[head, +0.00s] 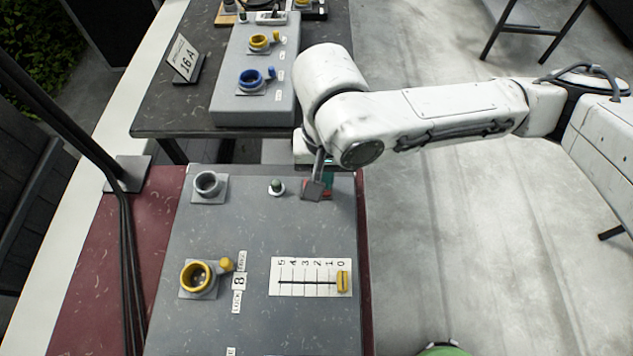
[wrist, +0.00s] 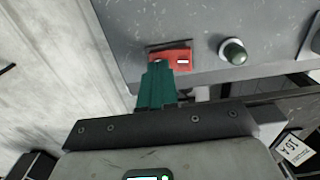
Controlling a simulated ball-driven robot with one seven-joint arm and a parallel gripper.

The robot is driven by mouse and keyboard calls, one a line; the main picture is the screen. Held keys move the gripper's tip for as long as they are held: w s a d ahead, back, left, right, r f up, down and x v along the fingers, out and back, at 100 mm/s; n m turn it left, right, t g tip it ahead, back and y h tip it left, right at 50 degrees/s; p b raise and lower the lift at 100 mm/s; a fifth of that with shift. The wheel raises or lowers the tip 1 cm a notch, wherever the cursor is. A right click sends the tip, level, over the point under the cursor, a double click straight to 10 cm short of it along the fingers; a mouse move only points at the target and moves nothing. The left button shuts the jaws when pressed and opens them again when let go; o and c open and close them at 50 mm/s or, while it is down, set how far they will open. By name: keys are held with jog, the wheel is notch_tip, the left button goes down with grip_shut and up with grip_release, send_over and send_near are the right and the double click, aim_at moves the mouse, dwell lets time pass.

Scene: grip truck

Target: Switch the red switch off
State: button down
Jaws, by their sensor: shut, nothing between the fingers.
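The red switch (wrist: 180,55) is a small red rectangle with a white mark, set in the grey panel (head: 215,235). In the wrist view the tip of my gripper (wrist: 156,68), with teal fingers, overlaps its near left part. I cannot tell whether they touch or which way the switch is set. In the head view my gripper (head: 314,189) is over the panel's far right corner and hides most of the switch. The fingers are shut with nothing between them.
A green button (head: 277,186) sits just left of the switch, with a grey ring knob (head: 207,184) farther left. A yellow knob (head: 196,277) and a yellow slider (head: 343,282) are nearer. A second panel (head: 255,110) stands behind. Open floor lies right.

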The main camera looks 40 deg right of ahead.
notch_tip(320, 180, up, 6)
jog(key=p, duration=0.5)
jog(key=shift+p, duration=0.4)
jog(key=shift+r, duration=0.1)
